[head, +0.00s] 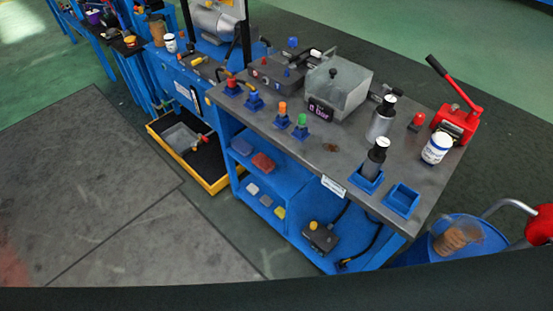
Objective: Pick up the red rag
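A folded red cloth-like piece (263,162), which looks like the red rag, lies on the upper shelf of the blue workbench (310,235), below the grey top. A blue-grey piece (242,147) of similar shape lies just left of it. Neither of my grippers shows in the head view.
The grey benchtop (345,165) overhangs the shelves and carries a clear box (338,85), bottles and a red lever tool (455,118). Smaller pieces lie on the lower shelf. A yellow-edged tray (215,187) stands left; a blue bin (455,240) stands right. Floor in front is clear.

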